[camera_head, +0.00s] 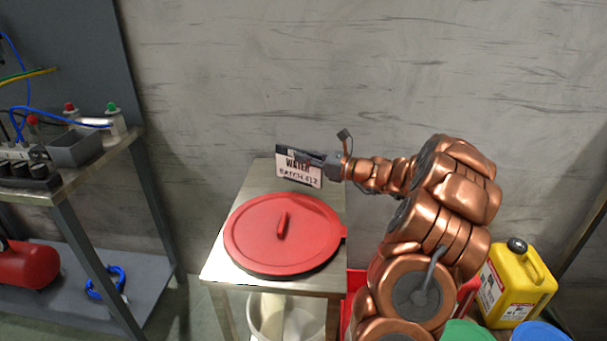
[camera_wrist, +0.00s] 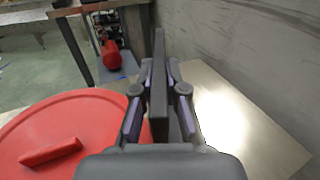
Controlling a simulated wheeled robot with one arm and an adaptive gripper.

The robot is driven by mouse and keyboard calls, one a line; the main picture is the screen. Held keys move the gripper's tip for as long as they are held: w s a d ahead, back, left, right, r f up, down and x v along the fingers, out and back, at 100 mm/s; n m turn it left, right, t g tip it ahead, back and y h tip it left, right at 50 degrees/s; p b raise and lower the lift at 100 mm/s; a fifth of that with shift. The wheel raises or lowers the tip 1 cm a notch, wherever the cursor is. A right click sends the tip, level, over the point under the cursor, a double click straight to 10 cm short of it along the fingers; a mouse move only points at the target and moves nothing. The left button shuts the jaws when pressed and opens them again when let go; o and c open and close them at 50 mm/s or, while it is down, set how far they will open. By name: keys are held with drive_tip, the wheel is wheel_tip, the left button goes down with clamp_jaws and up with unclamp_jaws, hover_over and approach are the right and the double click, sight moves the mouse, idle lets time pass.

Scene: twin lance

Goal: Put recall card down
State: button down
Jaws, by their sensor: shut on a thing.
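The recall card (camera_head: 298,168) is a small white sign with dark lettering, "WATER" and "BATCH", and a dark edge at its upper left. My gripper (camera_head: 318,161) is shut on it and holds it upright over the far part of a small steel table (camera_head: 216,266). In the wrist view the card (camera_wrist: 159,85) shows edge-on as a dark slab between the two fingers of my gripper (camera_wrist: 159,82). I cannot tell whether its lower edge touches the table.
A round red lid (camera_head: 262,243) with a bar handle covers the near part of the table. Bare steel (camera_wrist: 240,110) lies beside the card, toward the wall. A workbench (camera_head: 85,165) stands at left. A yellow jug (camera_head: 513,285) stands at lower right.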

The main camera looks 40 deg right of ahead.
sight(305, 181)
drive_tip(key=shift+f, duration=1.95)
drive_tip(key=shift+f, duration=0.1)
drive_tip(key=c, duration=1.2)
unclamp_jaws()
drive_tip(key=v, duration=1.2)
